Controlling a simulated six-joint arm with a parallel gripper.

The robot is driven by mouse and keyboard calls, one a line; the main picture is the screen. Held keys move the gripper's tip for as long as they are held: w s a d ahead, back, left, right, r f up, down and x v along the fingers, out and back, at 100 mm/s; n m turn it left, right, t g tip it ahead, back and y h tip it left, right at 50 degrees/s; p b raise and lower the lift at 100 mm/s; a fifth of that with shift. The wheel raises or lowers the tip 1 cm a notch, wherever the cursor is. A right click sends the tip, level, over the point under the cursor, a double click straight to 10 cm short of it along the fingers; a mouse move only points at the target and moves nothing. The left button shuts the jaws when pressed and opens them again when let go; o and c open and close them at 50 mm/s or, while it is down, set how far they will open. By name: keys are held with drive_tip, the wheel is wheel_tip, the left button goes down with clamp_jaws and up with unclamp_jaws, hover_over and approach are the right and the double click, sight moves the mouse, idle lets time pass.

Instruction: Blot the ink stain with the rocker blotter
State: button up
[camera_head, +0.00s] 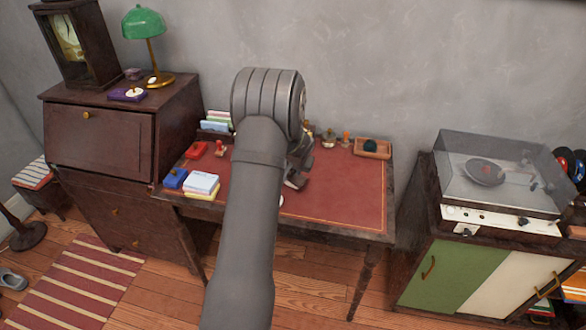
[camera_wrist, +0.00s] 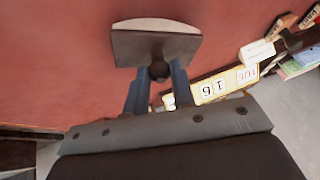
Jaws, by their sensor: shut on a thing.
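My gripper (camera_wrist: 157,88) is shut on the dark round knob (camera_wrist: 160,70) of the rocker blotter in the wrist view. The blotter (camera_wrist: 150,45) has a dark top plate and a pale curved edge. It is over the red desk top; whether it touches the surface I cannot tell. In the head view my arm hides most of the gripper, and a dark piece with a pale edge, probably the blotter (camera_head: 295,182), shows just right of the arm. A small white patch (camera_head: 281,200) shows beside the arm, mostly hidden. I see no ink stain in either view.
The desk (camera_head: 340,192) holds a blue box (camera_head: 175,178), a paper stack (camera_head: 202,183), a red pad (camera_head: 196,149) and a wooden tray (camera_head: 372,154). A calendar block (camera_wrist: 225,88) is near my gripper in the wrist view. The desk's right front is clear.

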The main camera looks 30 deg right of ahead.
drive_tip(key=shift+w, duration=0.1)
drive_tip(key=shift+w+a+g+h, duration=0.2)
drive_tip(key=shift+w+g, duration=0.15)
drive_tip(key=shift+g, duration=0.2)
drive_tip(key=shift+w+a+g+h, duration=0.1)
drive_tip(key=shift+w+g+h, duration=0.15)
drive_tip(key=shift+g, duration=0.3)
drive_tip(key=shift+w+r, duration=0.1)
drive_tip(key=shift+r, duration=3.45)
drive_tip(key=w+a+r+n+y, duration=0.1)
drive_tip(key=w+a+r+n, duration=0.15)
drive_tip(key=a, duration=0.85)
drive_tip(key=w+a+r+n, duration=0.1)
drive_tip(key=w+a, duration=0.2)
drive_tip(key=a, duration=0.7)
drive_tip(key=s+a+r+n, duration=0.1)
drive_tip(key=s+a, duration=0.1)
drive_tip(key=a, duration=0.9)
drive_tip(key=s+a+r+n+t+y, duration=0.1)
drive_tip(key=s+a, duration=0.1)
drive_tip(key=a, duration=1)
drive_tip(key=shift+r, duration=0.35)
